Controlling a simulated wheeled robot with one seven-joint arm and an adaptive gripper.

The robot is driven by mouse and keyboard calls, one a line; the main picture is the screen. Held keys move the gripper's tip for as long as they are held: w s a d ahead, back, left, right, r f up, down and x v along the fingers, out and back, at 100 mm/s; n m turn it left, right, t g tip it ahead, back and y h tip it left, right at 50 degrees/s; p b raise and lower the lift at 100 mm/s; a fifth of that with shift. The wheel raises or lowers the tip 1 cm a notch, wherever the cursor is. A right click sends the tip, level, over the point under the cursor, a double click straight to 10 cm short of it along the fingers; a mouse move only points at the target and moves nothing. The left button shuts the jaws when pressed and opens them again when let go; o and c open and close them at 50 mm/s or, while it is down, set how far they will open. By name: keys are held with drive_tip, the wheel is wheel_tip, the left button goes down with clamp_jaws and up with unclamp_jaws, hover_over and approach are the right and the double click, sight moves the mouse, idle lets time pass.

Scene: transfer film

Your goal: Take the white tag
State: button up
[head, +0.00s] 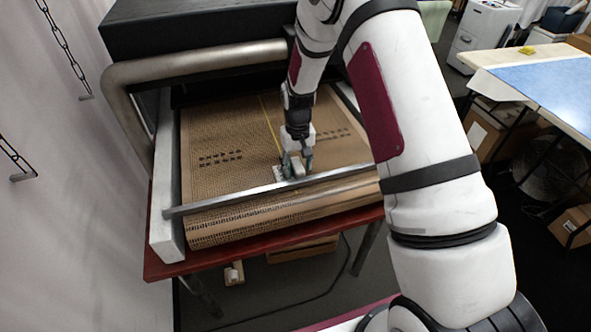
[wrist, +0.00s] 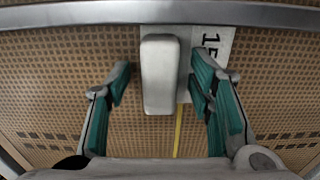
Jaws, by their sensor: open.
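The white tag (wrist: 160,75) shows in the wrist view as a thick, rounded white block, upright in the picture, between my two fingers. It partly covers a flat white label with black digits (wrist: 224,46) on the brown perforated surface. My gripper (wrist: 161,76) is open, with one teal-padded finger on each side of the tag. The left finger is clear of it; the right finger is closer and overlaps the label in the picture. In the head view my gripper (head: 298,168) is low over the brown surface by a metal bar, and mostly hides the tag.
The metal bar (head: 230,200) crosses just beyond the tag, as the wrist view also shows (wrist: 70,15). A thick pipe rail (head: 200,65) and a pale side wall (head: 165,190) bound the brown perforated bed (head: 215,125). A yellow strip (wrist: 178,130) runs along it.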

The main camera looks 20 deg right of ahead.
drive_tip(key=c, duration=1.1)
